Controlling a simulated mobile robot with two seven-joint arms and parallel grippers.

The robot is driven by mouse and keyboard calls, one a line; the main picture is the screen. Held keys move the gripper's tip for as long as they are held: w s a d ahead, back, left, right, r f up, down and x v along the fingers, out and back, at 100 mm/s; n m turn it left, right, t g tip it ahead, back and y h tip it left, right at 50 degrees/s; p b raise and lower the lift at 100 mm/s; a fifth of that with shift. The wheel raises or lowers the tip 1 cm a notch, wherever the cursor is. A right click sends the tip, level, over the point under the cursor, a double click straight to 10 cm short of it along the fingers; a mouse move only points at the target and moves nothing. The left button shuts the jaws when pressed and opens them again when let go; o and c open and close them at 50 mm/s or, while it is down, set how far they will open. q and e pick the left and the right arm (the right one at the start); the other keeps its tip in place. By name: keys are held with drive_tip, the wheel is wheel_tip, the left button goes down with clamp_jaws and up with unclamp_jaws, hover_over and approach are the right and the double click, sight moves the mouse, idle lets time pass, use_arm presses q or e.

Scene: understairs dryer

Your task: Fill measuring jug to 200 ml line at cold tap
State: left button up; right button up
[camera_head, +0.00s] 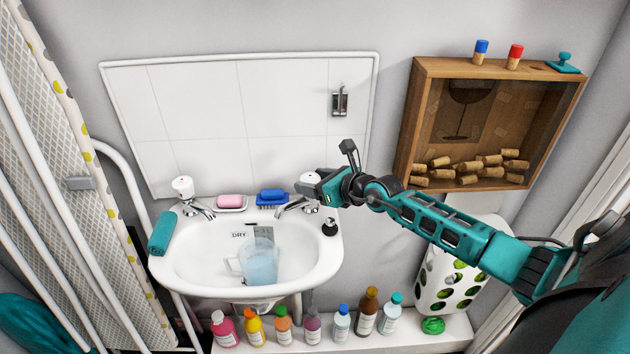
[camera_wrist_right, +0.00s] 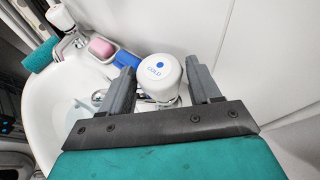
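The clear measuring jug (camera_head: 260,262) stands in the white basin (camera_head: 165,262), its handle to the left. It holds pale blue water; I cannot read its lines. The cold tap (camera_head: 309,181) is at the basin's back right, its spout toward the jug. In the right wrist view its white knob (camera_wrist_right: 160,75) shows a blue dot and the word COLD. My right gripper (camera_head: 322,186) is at this knob. In the wrist view, the right gripper's fingers (camera_wrist_right: 160,88) are apart on both sides of the knob, with narrow gaps. My left gripper is not in view.
The hot tap (camera_head: 183,187) is at the basin's back left. A pink soap (camera_head: 230,201) and a blue brush (camera_head: 271,195) lie between the taps. A teal towel (camera_head: 162,233) hangs on the left rim. Several bottles (camera_head: 342,323) stand on a low ledge below.

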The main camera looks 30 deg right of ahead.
drive_tip(key=shift+s, duration=0.1)
drive_tip(key=v, duration=1.2)
drive_tip(key=shift+s, duration=0.4)
drive_tip(key=shift+r, duration=0.15)
idle(1.1)
